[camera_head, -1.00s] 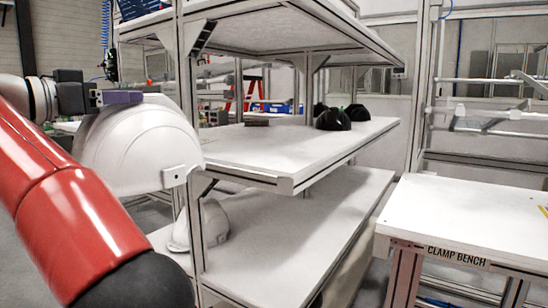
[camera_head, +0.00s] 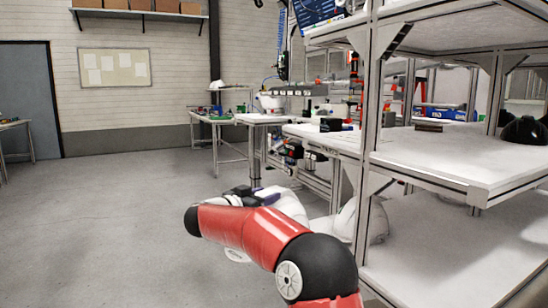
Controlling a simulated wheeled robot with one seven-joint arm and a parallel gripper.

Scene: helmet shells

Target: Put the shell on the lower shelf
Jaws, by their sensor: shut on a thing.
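My gripper (camera_head: 252,192), with a purple finger part showing, is shut on a white helmet shell (camera_head: 287,203). My red arm hides most of this shell; its white surface shows above the arm and a small piece shows below it. The held shell is in the air, left of the rack's front post. The white lower shelf (camera_head: 440,262) is at the bottom right. Another white shell (camera_head: 378,222) sits at that shelf's left end, partly behind the post.
The rack's upright post (camera_head: 363,190) stands close right of my arm. The middle shelf (camera_head: 440,158) overhangs the lower one and carries a black shell (camera_head: 525,131). Benches with tools (camera_head: 262,118) stand behind. The grey floor (camera_head: 110,220) at left is open.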

